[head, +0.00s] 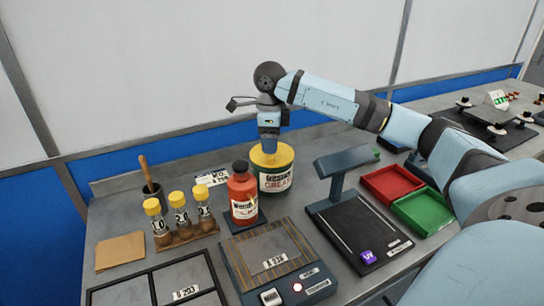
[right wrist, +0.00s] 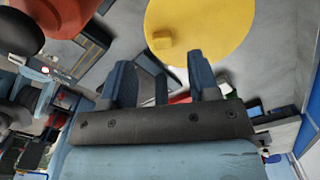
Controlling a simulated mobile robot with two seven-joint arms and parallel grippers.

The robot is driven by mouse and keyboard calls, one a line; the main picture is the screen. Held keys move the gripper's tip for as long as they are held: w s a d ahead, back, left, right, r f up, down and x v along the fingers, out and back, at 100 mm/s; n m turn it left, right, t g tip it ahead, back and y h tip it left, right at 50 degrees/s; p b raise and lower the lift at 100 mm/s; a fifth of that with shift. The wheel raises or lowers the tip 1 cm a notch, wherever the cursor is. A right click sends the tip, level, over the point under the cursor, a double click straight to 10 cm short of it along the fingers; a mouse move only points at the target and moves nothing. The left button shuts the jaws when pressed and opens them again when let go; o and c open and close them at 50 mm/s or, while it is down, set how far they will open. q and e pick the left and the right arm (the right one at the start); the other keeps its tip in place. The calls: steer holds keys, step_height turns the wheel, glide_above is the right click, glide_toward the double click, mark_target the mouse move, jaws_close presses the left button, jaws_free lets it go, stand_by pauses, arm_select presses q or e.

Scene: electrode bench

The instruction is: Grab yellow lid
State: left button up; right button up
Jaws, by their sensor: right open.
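The yellow lid (head: 259,160) sits on top of a grease tub (head: 280,182) behind a red bottle. In the right wrist view the lid (right wrist: 212,30) is a large yellow disc at the top, with a small raised tab (right wrist: 161,41) near its edge. My right gripper (head: 268,148) points down over the lid in the head view and hides part of it. In the right wrist view its two fingers (right wrist: 161,75) are apart with nothing between them, near the tab. I cannot tell whether they touch the lid. My left gripper is not in view.
The red bottle (head: 243,196) stands close in front of the tub. A rack of yellow-capped vials (head: 180,222) is at left. A dark lamp stand (head: 343,165), a red tray (head: 392,183) and a green tray (head: 423,211) are at right. A hotplate (head: 290,245) is in front.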

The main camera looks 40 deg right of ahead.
mark_target(271, 156)
step_height(271, 156, down, 4)
steer(key=shift+d+r+b, duration=0.1)
steer(key=shift+d+b, duration=0.05)
steer(key=shift+b, duration=0.2)
steer(key=shift+f, duration=0.55)
steer(key=c, duration=1)
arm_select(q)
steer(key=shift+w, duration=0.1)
